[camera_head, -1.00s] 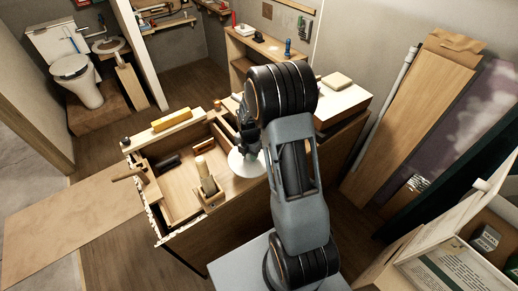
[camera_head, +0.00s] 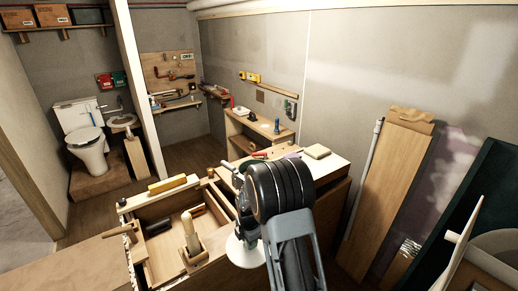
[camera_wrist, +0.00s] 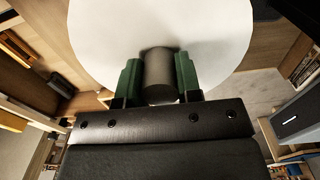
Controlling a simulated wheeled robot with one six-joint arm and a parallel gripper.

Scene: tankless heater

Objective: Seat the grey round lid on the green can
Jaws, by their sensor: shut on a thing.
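The round lid (camera_wrist: 100,45) is a pale, near-white disc with a short dark grey cylindrical knob (camera_wrist: 160,68) at its middle. My gripper (camera_wrist: 158,75) is shut on the knob, with one green finger on each side. In the head view the lid (camera_head: 243,252) hangs below my gripper (camera_head: 250,229), beside the right end of the open drawer box. My arm hides part of it. I cannot pick out the green can with certainty in either view.
The wooden workbench drawer (camera_head: 160,212) holds a wooden block with an upright handle (camera_head: 190,235). A yellow level (camera_head: 167,184) lies on the back rim. A light wooden shelf (camera_head: 255,130) stands behind. Boards (camera_head: 388,180) lean on the right wall.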

